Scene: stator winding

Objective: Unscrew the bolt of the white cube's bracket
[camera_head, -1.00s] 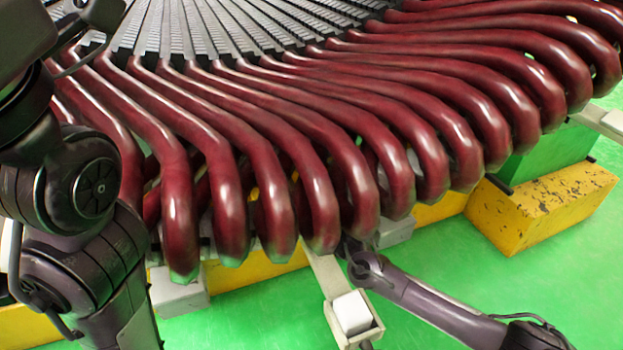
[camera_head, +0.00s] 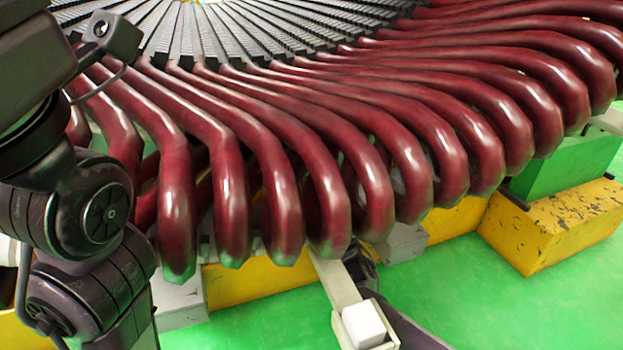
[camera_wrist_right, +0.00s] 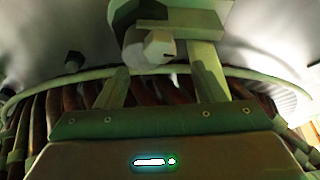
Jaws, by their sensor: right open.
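The white cube (camera_head: 363,324) sits in the end of a pale bracket (camera_head: 334,281) that reaches out from under the red coils. The right wrist view looks up from below and shows a pale bolt head (camera_wrist_right: 150,48) beside a greenish bar, apparently the bracket (camera_wrist_right: 202,50). My right gripper (camera_wrist_right: 160,76) is open, its two fingers spread below the bolt head and not closed on it. In the head view my right gripper is mostly hidden behind the bracket and coils. My left arm fills the left side; its fingertips are not visible.
Red coils (camera_head: 280,195) hang over the bracket from the stator. Yellow blocks (camera_head: 555,225), a green block (camera_head: 565,165) and a grey block (camera_head: 180,300) stand below. Another bolt (camera_wrist_right: 74,62) shows at the left in the wrist view. Green floor is clear at lower right.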

